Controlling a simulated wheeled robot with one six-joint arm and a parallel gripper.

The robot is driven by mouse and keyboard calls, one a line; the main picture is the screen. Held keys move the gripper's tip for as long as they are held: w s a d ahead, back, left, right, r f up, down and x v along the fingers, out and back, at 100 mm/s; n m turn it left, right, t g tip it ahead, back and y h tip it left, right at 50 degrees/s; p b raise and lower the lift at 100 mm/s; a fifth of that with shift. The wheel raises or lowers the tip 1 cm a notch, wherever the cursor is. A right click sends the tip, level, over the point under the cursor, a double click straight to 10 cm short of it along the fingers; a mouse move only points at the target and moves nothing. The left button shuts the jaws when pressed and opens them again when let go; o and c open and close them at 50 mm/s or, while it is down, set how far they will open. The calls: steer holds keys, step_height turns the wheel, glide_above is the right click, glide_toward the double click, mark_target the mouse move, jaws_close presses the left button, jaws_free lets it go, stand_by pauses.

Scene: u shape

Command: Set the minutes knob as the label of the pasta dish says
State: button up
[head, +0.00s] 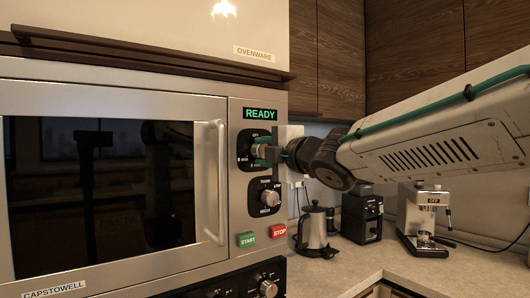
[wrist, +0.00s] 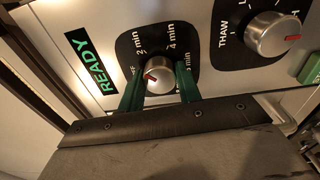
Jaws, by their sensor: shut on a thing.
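The minutes knob (wrist: 158,72) is a round silver knob on a black dial plate, upper on the microwave's panel. In the wrist view its red mark is on the left side, towards the partly hidden OFF label. The labels 2 min and 4 min are readable; another beside the right finger is partly covered. My gripper (wrist: 160,85) is shut on this knob, one green finger on each side. In the head view my gripper (head: 264,152) covers much of the dial. The microwave (head: 225,105) has a green READY display.
A second knob (head: 270,198) with thaw and low settings sits just below. Under it are a green START button (head: 246,239) and a red STOP button (head: 278,231). The door handle (head: 217,182) stands out left of the panel.

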steer(key=shift+m, duration=7.9)
steer(key=o, duration=1)
steer(key=v, duration=0.7)
steer(key=shift+s+d, duration=0.15)
steer(key=shift+s, duration=0.2)
